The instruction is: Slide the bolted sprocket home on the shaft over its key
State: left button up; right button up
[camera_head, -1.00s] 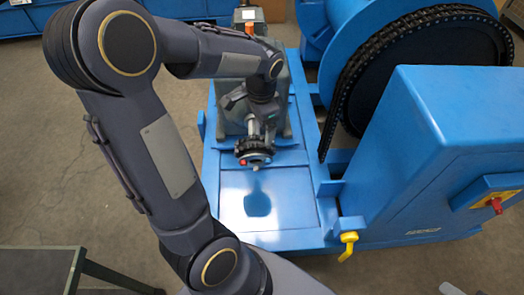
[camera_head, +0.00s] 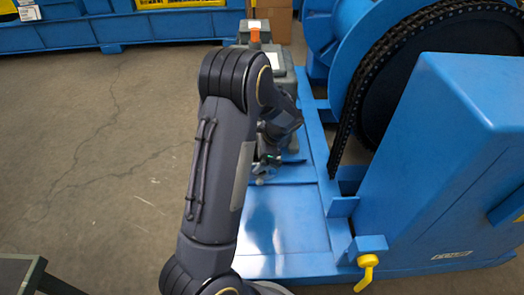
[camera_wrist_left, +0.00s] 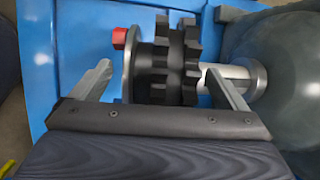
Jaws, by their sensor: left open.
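The dark, double-row toothed sprocket (camera_wrist_left: 178,62) shows in the left wrist view, with a grey flange disc (camera_wrist_left: 134,66) on its left and a red piece (camera_wrist_left: 119,38) at the disc's edge. It sits around a bright shaft (camera_wrist_left: 232,74) that runs right to a collar at the grey housing. My left gripper (camera_wrist_left: 158,68) is open; one finger shows left of the disc, the other right of the sprocket, across the shaft. I cannot tell whether either touches. In the head view my left gripper (camera_head: 263,175) is partly behind my arm and the sprocket cannot be made out. The key is not visible.
The grey drive housing (camera_head: 286,85) stands on the blue base (camera_head: 285,235), behind my arm. A hanging chain (camera_head: 352,100) and large wheel are to its right. A blue cabinet (camera_head: 455,150) with a yellow handle (camera_head: 367,270) stands front right.

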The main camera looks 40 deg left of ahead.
pick_arm(q)
jog(key=shift+a+f, duration=0.2)
jog(key=shift+f, duration=0.2)
jog(key=shift+c, duration=0.3)
